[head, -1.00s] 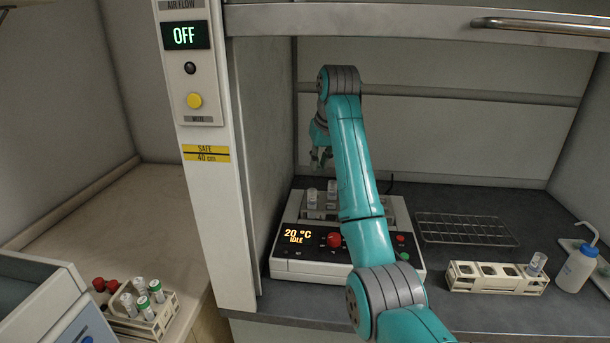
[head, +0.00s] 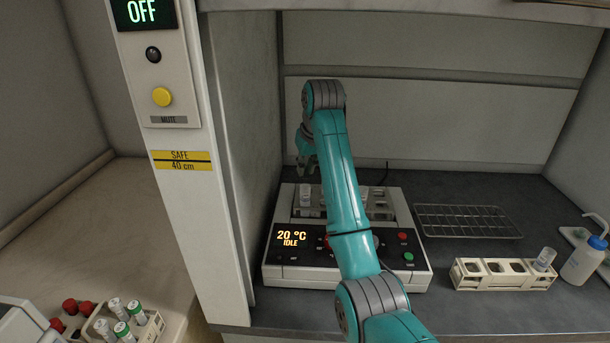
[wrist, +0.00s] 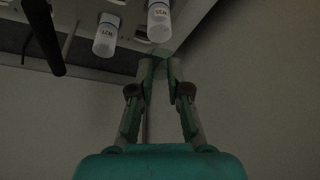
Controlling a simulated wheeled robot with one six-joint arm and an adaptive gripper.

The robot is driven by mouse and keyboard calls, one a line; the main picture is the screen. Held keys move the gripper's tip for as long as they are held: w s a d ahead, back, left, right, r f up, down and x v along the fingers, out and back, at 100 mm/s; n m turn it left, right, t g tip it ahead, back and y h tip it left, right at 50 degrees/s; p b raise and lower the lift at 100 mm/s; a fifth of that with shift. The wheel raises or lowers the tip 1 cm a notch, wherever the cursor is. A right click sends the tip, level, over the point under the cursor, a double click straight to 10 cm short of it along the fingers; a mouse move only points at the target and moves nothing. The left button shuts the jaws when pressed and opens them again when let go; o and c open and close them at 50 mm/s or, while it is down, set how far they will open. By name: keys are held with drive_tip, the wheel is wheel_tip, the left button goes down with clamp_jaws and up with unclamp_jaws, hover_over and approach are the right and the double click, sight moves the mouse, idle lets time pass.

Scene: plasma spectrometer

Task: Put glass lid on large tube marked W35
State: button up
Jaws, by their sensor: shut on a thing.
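My gripper (head: 306,168) is above the back left of the heating block (head: 275,262), in front of the hood's back wall. In the wrist view its fingertips (wrist: 160,70) are closed together on a small, pale, dim thing, seemingly the glass lid; its outline is hard to make out. In the head view one tube (head: 305,196) shows below the gripper; my arm hides part of the block.
A wire rack (head: 468,221) lies right of the block. A pale tube rack (head: 485,277) holds one tube (head: 544,260) at its right end. A wash bottle (head: 583,262) stands far right. The hood's side pillar (head: 180,210) is close on the left.

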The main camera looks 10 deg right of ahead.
sight(306, 176)
drive_tip(key=shift+f, duration=1.45)
drive_tip(key=o, duration=0.7)
drive_tip(key=shift+f, duration=0.1)
drive_tip(key=shift+o, duration=0.2)
